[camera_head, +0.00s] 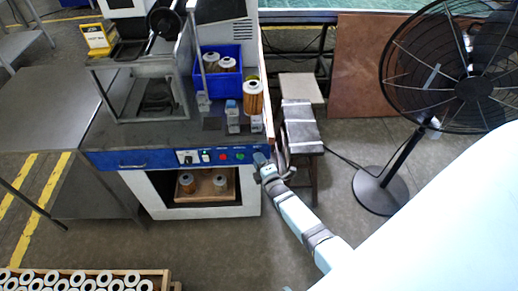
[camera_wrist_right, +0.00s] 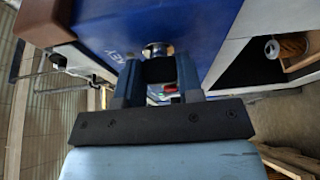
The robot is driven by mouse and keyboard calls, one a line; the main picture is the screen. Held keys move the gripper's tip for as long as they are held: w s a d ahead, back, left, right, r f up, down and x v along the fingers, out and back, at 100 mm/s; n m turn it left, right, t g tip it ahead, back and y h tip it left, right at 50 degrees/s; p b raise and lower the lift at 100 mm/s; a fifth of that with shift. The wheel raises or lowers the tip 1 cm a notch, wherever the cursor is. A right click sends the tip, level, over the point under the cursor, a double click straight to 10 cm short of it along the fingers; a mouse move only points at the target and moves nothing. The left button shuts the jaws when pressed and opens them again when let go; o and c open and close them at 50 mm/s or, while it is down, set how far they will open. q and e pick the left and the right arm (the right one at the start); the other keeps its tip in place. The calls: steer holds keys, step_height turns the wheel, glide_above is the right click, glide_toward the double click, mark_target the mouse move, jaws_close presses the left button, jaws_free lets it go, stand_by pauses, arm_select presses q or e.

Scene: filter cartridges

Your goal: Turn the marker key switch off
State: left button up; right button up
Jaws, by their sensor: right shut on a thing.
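The marker's blue control panel (camera_head: 200,157) runs along the front of the grey workbench. In the wrist view, the blue panel face carries a "KEY" label and the silver collar of the key switch (camera_wrist_right: 157,48). My right gripper (camera_head: 262,160) is at the right end of the panel. In the wrist view, my right gripper (camera_wrist_right: 158,72) is shut on the dark key part just in front of the collar. The gripper hides the switch in the head view, and the key's exact angle is hard to tell. My left gripper is out of view.
Red and green buttons (camera_head: 240,155) sit left of my right gripper. A blue bin (camera_head: 218,80) with cartridges and a standing cartridge (camera_head: 253,98) are on the bench. A small stand (camera_head: 300,125) and a large fan (camera_head: 470,85) stand to the right.

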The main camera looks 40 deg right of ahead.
stand_by(0.4)
steer(key=o, duration=0.9)
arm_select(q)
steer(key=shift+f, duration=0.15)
arm_select(e)
steer(key=shift+o, duration=0.2)
